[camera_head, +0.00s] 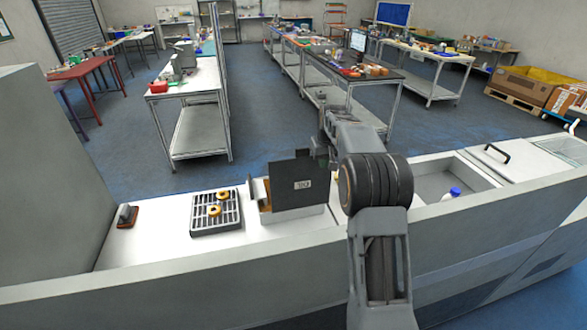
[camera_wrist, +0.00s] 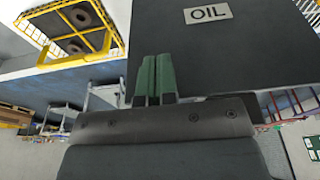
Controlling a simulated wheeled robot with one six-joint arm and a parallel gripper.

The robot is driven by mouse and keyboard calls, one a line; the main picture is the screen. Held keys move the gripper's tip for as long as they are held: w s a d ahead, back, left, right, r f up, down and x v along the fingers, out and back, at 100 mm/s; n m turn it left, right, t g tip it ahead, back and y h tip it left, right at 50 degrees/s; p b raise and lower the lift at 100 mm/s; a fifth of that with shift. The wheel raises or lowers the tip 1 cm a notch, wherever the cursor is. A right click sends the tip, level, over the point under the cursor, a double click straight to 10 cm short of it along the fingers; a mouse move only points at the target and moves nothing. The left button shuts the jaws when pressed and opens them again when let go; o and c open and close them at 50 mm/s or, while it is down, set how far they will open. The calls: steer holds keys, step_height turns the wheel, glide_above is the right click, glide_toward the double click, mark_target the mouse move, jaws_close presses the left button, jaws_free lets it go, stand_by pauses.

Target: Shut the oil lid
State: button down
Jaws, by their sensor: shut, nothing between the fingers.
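The oil lid (camera_head: 297,187) is a dark grey plate with an "OIL" label, standing upright on the oil box (camera_head: 300,218) on the white counter. The lid (camera_wrist: 235,50) fills the upper right of the wrist view. My gripper (camera_head: 312,158) is at the lid's upper right edge in the head view, partly hidden by my own arm. In the wrist view its green fingers (camera_wrist: 155,70) are together and empty, overlapping the lid's lower left in the picture. I cannot tell whether they touch it.
A rack (camera_head: 232,215) with two ring-shaped doughnuts (camera_head: 216,210) stands left of the oil box. A small dark-handled tool (camera_head: 127,216) lies farther left. A recessed basin (camera_head: 440,180) with a white, blue-capped bottle (camera_head: 455,191) is to the right. Worktables stand behind.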

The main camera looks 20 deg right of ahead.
steer(key=shift+w+f, duration=0.1)
steer(key=shift+w, duration=2.65)
